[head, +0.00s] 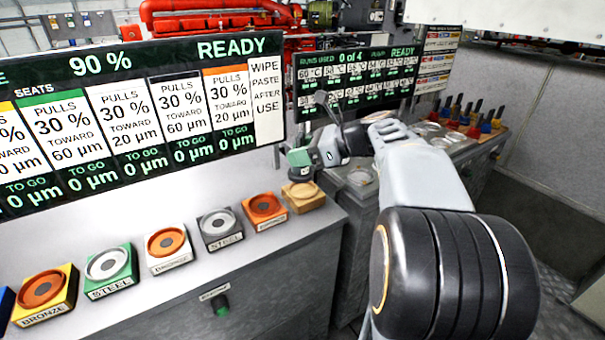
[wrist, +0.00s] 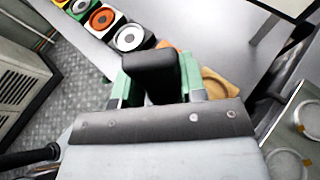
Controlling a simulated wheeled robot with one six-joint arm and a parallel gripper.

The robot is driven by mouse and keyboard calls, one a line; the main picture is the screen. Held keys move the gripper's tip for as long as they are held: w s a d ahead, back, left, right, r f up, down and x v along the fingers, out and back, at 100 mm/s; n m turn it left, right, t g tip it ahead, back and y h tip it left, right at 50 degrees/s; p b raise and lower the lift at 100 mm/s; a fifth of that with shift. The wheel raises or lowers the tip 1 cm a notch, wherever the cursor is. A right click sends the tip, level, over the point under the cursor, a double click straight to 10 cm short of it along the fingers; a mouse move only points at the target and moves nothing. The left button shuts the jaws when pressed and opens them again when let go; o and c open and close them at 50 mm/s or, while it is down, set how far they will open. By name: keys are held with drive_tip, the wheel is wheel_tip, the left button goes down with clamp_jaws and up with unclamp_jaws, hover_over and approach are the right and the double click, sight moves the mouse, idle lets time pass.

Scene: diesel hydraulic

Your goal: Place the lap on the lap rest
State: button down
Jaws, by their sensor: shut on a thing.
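My gripper (head: 302,160), with green fingers, is at the right end of the bench in the head view. It also shows in the wrist view (wrist: 160,85), shut on the black handle of the lap (wrist: 150,72). The lap's lower part is hidden there by the handle and fingers. The lap rest looks to be the tan wooden block (head: 304,203) at the bench's right end, with a round recess. It also shows in the wrist view (wrist: 218,84), just right of the fingers. The gripper is above the rest in the head view; I cannot tell whether the lap touches it.
A row of coloured seat blocks, including an orange-ringed one (head: 265,207) and a grey steel one (head: 220,229), runs left along the bench (head: 190,290). A sign board (head: 140,115) stands behind. Another bench (head: 462,147) with coloured-handled tools is at right.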

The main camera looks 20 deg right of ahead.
drive_tip(key=shift+w+d+f+b, duration=0.2)
drive_tip(key=shift+w+d+f, duration=0.4)
drive_tip(key=shift+w+f, duration=0.8)
drive_tip(key=shift+w+d+f+b, duration=0.25)
drive_tip(key=shift+w+d+f, duration=0.5)
drive_tip(key=shift+f, duration=1.25)
drive_tip(key=shift+w+d+f+b, duration=0.2)
drive_tip(key=shift+w+d+f, duration=0.3)
drive_tip(key=shift+w+f, duration=0.95)
drive_tip(key=shift+s+f, duration=0.25)
drive_tip(key=shift+f, duration=0.15)
drive_tip(key=c, duration=0.7)
unclamp_jaws()
